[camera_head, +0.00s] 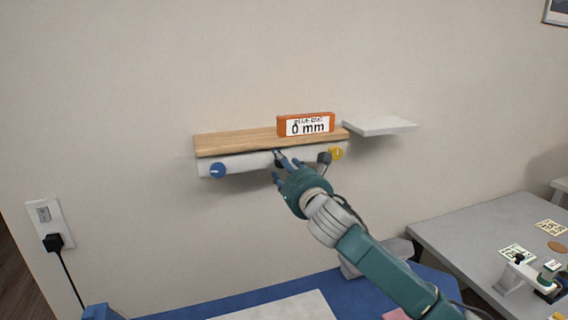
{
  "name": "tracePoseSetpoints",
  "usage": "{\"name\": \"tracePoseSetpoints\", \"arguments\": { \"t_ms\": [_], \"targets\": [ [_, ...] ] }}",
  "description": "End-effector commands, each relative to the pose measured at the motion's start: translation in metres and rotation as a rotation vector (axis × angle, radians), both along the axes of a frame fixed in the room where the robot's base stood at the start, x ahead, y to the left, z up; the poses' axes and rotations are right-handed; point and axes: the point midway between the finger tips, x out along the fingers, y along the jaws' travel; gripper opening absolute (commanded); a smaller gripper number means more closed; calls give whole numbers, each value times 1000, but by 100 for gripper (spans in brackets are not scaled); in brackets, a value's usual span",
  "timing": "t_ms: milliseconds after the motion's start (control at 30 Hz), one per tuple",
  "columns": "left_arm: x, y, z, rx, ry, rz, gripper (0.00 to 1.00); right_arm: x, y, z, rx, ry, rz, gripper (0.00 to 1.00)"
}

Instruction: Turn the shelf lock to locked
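A wooden wall shelf (235,141) has a pale front rail (245,162) under it with several knobs. A blue round knob (217,170) with a white mark sits at its left end, and a yellow knob (336,153) at its right end. A small black knob (279,161) sits near the middle, partly hidden by my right gripper (277,166). The gripper's blue fingers are spread, one above and one below the black knob; contact cannot be told. Which knob is the shelf lock, and any lock labels, cannot be read. My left gripper is not in view.
An orange block with a "0 mm" label (306,125) stands on the shelf. A white ledge (380,126) juts out at right. A grey table (460,245) with small items is lower right; a blue surface (250,301) lies below. A wall outlet (45,214) is at left.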

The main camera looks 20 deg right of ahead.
Motion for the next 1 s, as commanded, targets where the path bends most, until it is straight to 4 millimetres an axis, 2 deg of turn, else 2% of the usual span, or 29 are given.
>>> {"name": "tracePoseSetpoints", "arguments": {
  "t_ms": [100, 300, 500, 533, 767, 1000],
  "targets": [
    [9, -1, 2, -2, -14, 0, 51, 3, 0, 0, -1, -1, 0, 48],
    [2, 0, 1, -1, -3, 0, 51, 3, 0, 0, -1, 0, 0, 46],
    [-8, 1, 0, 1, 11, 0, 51, 2, 0, 0, 0, 0, 0, 6],
    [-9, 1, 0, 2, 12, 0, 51, 2, 0, 0, 0, 0, 0, 3],
    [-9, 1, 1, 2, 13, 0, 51, 2, 0, 0, 12, 1, 0, 3],
    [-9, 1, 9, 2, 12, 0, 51, 2, 0, 1, 106, 6, 0, 3]
  ]
}}
